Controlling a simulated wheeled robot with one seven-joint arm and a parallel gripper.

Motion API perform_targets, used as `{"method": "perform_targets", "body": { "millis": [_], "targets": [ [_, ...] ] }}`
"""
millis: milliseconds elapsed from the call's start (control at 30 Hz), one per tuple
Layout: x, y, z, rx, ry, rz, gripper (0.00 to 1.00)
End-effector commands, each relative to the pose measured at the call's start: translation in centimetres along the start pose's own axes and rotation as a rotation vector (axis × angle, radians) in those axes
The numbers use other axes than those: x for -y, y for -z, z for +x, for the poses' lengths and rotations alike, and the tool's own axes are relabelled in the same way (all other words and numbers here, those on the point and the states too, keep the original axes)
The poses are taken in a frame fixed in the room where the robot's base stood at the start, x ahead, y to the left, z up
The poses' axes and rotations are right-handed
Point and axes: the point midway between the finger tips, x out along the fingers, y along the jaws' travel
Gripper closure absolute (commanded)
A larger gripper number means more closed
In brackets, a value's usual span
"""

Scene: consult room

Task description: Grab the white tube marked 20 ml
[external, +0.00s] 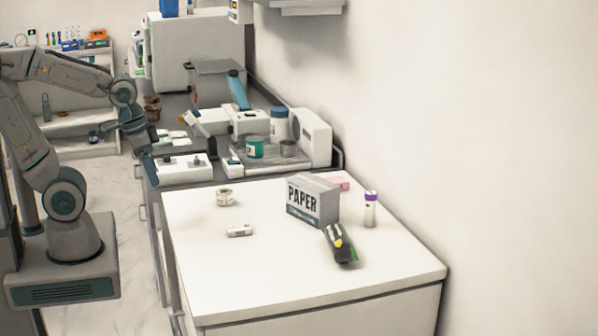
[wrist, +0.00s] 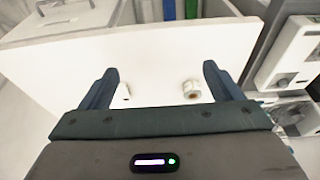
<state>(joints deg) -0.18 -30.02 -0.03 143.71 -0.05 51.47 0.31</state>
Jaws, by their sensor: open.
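A small white tube (external: 239,231) with dark print lies on its side on the white counter top (external: 300,285), left of the middle. The print is too small to read. In the wrist view a small white piece (wrist: 126,92), probably this tube, shows just inside the left finger. A white upright tube with a purple cap (external: 370,208) stands at the counter's right side. My gripper (external: 150,168) is open and empty, left of the counter's far left corner and apart from the tube. In the wrist view its two fingers (wrist: 160,68) are spread wide.
A tape roll (external: 224,197) sits behind the lying tube and also shows between my fingers (wrist: 191,88). The counter's front left is clear. Equipment (external: 255,140) fills the bench behind.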

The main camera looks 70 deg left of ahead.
Motion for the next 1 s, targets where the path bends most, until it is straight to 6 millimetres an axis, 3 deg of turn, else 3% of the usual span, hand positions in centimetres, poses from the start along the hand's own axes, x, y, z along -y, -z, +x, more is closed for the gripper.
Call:
{"method": "perform_targets", "body": {
  "millis": [100, 200, 233, 567, 667, 767, 1000],
  "targets": [
    [0.0, 0.0, 0.0, 0.0, 0.0, 0.0, 0.15],
    [0.0, 0.0, 0.0, 0.0, 0.0, 0.0, 0.43],
    [0.0, 0.0, 0.0, 0.0, 0.0, 0.0, 0.47],
    [-0.1, 0.6, -0.1, -0.003, -0.001, 0.003, 0.47],
    [-0.3, 2.9, -0.6, -0.015, -0.005, 0.011, 0.47],
    [-0.9, 6.8, -1.1, -0.037, -0.012, 0.024, 0.47],
    [-3.3, 18.2, -1.2, -0.108, -0.031, 0.061, 0.47]
  ]
}}
